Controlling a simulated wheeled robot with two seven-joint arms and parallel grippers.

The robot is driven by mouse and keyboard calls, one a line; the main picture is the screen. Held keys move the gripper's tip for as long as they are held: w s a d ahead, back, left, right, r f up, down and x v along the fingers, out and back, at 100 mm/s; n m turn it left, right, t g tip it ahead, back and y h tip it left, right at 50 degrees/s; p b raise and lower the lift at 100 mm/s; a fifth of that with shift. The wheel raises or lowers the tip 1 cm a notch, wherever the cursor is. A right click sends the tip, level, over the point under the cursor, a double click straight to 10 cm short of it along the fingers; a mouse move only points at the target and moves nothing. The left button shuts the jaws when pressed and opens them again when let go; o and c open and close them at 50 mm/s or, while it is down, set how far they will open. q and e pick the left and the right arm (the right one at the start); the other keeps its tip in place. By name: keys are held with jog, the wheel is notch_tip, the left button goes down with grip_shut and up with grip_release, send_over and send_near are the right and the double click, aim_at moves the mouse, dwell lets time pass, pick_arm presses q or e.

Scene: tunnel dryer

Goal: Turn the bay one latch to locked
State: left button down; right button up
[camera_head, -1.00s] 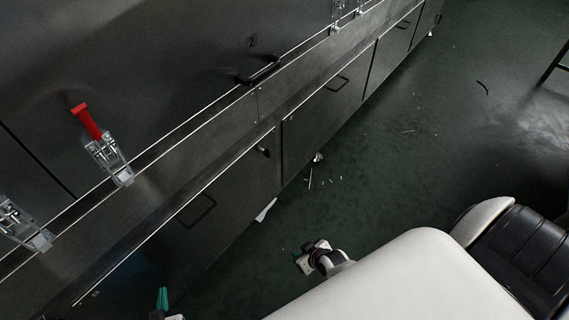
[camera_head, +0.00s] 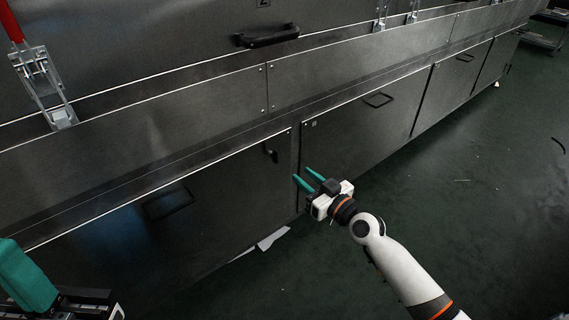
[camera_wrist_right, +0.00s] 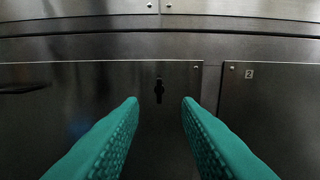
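A small black latch (camera_head: 271,155) sits near the upper right corner of the lower cabinet door (camera_head: 225,190) at the left. In the right wrist view the latch (camera_wrist_right: 159,91) looks upright, between and beyond my fingertips. My right gripper (camera_head: 304,177) is open and empty in front of the lower doors, apart from the latch. Its two teal fingers (camera_wrist_right: 160,104) are spread in the wrist view. My left gripper (camera_head: 30,280) shows only partly at the lower left corner; its finger gap cannot be made out.
The neighbouring lower door (camera_head: 365,120) carries a label 2 (camera_wrist_right: 249,73). A red-handled toggle clamp (camera_head: 45,88) and a black handle (camera_head: 266,36) are on the machine above. Pale scraps (camera_head: 272,238) lie by the cabinet's base. The floor at the right is mostly clear.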

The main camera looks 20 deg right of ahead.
aim_at(277, 156)
jog(key=b+x, duration=0.2)
jog(key=x, duration=0.9)
jog(key=shift+w+f, duration=0.1)
grip_shut()
